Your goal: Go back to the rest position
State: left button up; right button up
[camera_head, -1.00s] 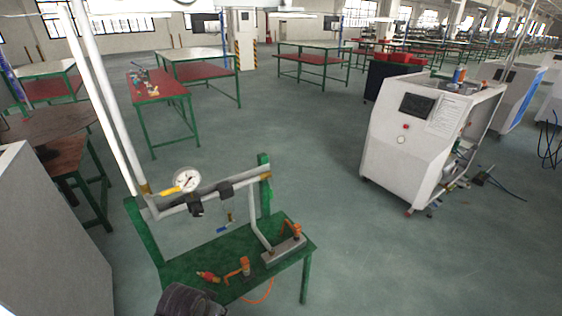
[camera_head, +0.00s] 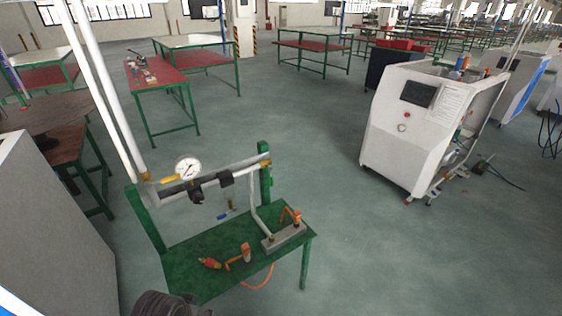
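The green bench (camera_head: 185,268) of the gas rig stands at front left. On it are a round white pressure gauge (camera_head: 188,168) on a horizontal pipe (camera_head: 205,184), a grey block (camera_head: 284,237) with an orange-handled fitting (camera_head: 291,216), and loose orange fittings (camera_head: 238,257). A dark ribbed piece at the bottom edge, left of centre, seems to be part of my own arm. It shows no fingers. Neither gripper's fingers show in the head view, and nothing held is seen.
A white machine (camera_head: 402,150) with a dark screen stands to the right, with cables on the floor behind it. A grey cabinet (camera_head: 55,235) is at the left edge. A red-topped green table (camera_head: 157,76) is farther back. The floor (camera_head: 340,190) between rig and machine is clear.

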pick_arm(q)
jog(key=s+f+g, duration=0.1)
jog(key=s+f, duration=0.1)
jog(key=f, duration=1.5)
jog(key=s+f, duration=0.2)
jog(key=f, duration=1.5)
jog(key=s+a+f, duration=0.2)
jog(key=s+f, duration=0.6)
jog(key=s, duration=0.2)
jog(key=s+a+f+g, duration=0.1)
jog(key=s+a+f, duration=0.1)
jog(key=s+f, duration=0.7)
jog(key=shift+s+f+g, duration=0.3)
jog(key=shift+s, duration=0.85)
